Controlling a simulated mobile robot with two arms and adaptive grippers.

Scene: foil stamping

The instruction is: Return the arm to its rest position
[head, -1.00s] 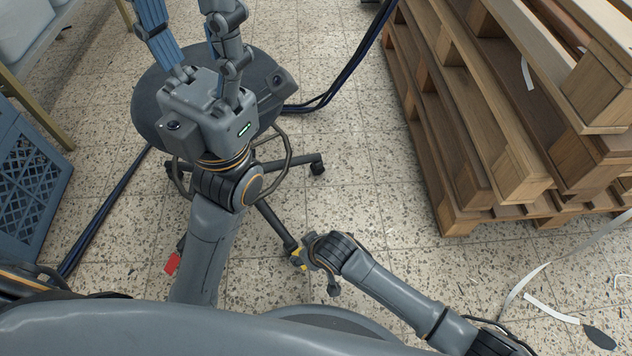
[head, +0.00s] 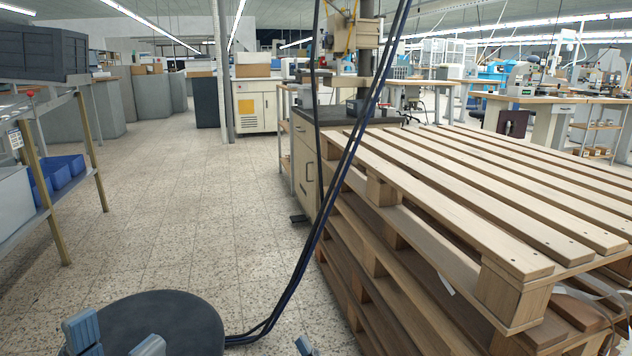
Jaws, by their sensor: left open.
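My left gripper (head: 115,336) shows only at the bottom left edge of the head view. Its two blue-grey fingertips stand apart with nothing between them, so it is open and empty. They appear in front of the dark round stool seat (head: 172,318). The rest of the left arm is below the picture. A small blue-grey tip (head: 305,346) shows at the bottom edge right of the stool. It may belong to my right gripper, but too little shows to tell its state.
A stack of wooden pallets (head: 470,190) fills the right side. Dark cables (head: 318,235) hang down in front of it and run to the floor by the stool. A metal rack (head: 40,190) with blue bins (head: 65,170) stands at left. The tiled floor (head: 190,215) between is clear.

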